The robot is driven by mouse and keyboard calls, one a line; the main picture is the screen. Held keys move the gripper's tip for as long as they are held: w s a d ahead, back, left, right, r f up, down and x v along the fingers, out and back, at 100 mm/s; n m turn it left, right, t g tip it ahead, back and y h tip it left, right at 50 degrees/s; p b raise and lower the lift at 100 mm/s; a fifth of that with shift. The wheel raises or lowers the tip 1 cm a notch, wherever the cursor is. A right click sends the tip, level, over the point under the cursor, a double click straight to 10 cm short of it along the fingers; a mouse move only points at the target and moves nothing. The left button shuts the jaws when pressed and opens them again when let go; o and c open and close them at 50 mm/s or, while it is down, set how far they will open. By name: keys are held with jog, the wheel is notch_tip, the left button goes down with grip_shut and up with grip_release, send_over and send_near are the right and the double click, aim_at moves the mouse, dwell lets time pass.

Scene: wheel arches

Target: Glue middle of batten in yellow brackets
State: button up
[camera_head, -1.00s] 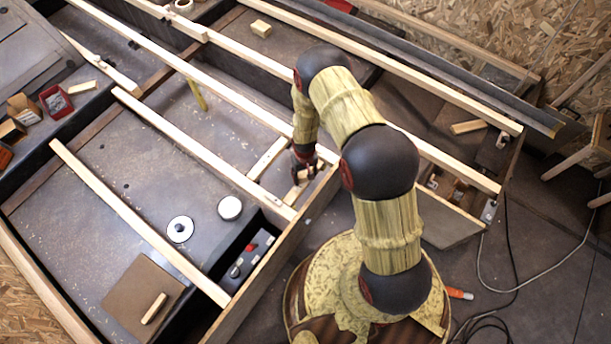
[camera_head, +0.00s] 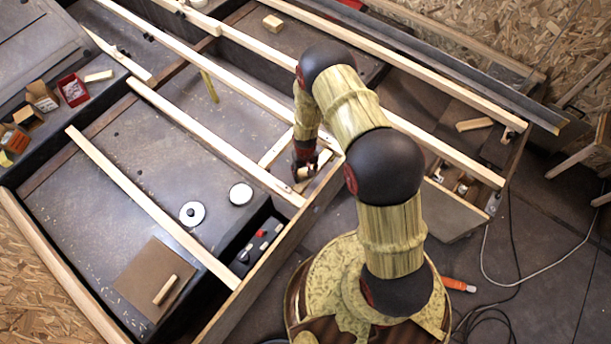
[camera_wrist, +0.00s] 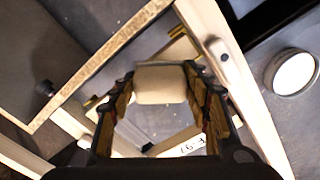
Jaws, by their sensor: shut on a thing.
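My gripper (camera_head: 306,165) is low over the framed bench, beside the front rail, partly hidden by my arm. In the wrist view its fingers (camera_wrist: 160,80) are shut on a pale wooden block (camera_wrist: 160,84). Below the block, pale battens (camera_wrist: 225,55) cross at the frame. Small yellow pieces, perhaps the brackets (camera_wrist: 180,33), show near the block. In the head view several long battens (camera_head: 215,137) lie across the frame, and a yellow upright piece (camera_head: 210,87) stands between two of them. I cannot tell whether the block touches a batten. No glue is recognisable.
Two round white-topped things (camera_head: 192,214) and a brown board with a small block (camera_head: 150,280) lie on the dark panel. Small boxes (camera_head: 73,90) stand at the left. A dark case with red parts (camera_head: 262,236) is near the front rail. Cables (camera_head: 505,260) lie on the floor at right.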

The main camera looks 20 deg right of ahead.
aim_at(305, 172)
jog(key=shift+r+p, duration=1.2)
jog(key=shift+r, duration=1.35)
